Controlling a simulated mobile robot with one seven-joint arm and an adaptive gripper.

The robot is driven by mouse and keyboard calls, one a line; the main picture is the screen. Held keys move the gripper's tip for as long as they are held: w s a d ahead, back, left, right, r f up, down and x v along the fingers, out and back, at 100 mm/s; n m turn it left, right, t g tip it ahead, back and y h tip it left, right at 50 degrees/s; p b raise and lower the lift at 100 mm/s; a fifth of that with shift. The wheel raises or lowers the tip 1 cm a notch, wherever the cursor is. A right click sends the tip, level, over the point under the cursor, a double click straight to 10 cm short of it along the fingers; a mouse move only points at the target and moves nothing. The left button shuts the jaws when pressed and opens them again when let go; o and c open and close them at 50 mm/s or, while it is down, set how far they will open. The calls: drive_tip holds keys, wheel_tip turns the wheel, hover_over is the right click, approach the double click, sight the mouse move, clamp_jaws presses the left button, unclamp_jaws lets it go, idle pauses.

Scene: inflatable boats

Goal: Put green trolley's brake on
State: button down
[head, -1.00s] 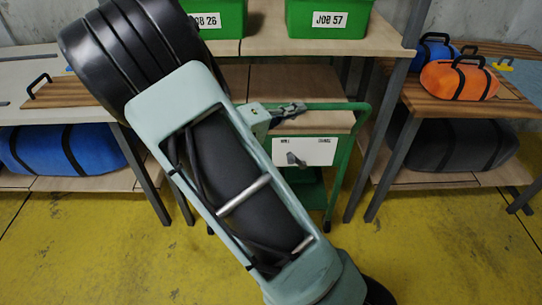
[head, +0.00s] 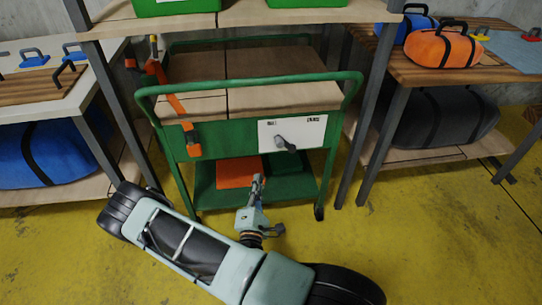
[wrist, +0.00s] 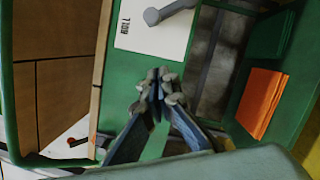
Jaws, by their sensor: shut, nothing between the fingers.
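The green trolley (head: 225,140) stands under the bench in the head view, with wooden boards on top. On its front is a white plate (head: 307,130) with small labels at its top; one reads "ROLL" in the wrist view (wrist: 125,25). A grey lever (head: 285,144) on the plate points right and slightly down. In the wrist view the lever (wrist: 168,12) is at the top edge, partly cut off. My gripper (head: 259,180) is shut and empty, below and left of the lever and apart from it. Its closed fingertips (wrist: 158,82) lie before the green front panel.
Bench legs (head: 378,100) flank the trolley closely. Blue (head: 40,155) and dark (head: 440,118) bags lie on side shelves.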

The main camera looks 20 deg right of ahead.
sight(286, 146)
idle(0.3)
drive_tip(key=w+d+r+b, duration=0.3)
drive_tip(key=w+d, duration=0.4)
drive_tip(key=d, duration=0.1)
drive_tip(key=shift+w+b, duration=0.3)
drive_tip(key=shift+w, duration=0.05)
drive_tip(key=shift+r+p, duration=0.15)
drive_tip(key=shift+p, duration=0.15)
drive_tip(key=shift+d+m, duration=0.2)
drive_tip(key=shift+m, duration=0.1)
